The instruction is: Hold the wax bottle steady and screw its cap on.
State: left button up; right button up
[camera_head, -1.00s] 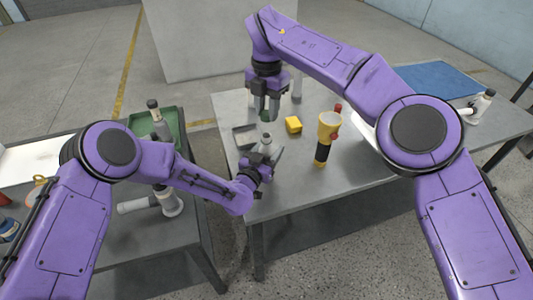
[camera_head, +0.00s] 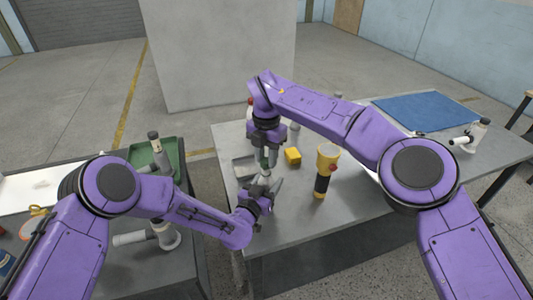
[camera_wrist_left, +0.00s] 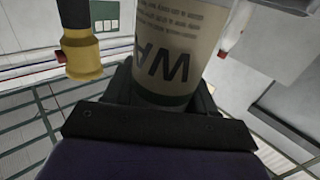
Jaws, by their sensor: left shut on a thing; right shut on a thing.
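The wax bottle (camera_wrist_left: 178,45) fills the middle of the left wrist view, with a beige label and a dark green band. In the head view it is small and partly hidden between my grippers (camera_head: 263,181). My left gripper (camera_head: 266,196) is shut around the bottle from the side, and its jaws also show in the left wrist view (camera_wrist_left: 163,92). My right gripper (camera_head: 266,158) points down directly above the bottle, shut on a small dark green cap. The cap is mostly hidden, and I cannot tell whether it touches the bottle's neck.
A blue mat (camera_head: 420,110) lies at the table's far right. The right front tabletop is clear.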

aim_at(265, 180)
jog(key=shift+f, duration=0.45)
jog(key=shift+f, duration=0.6)
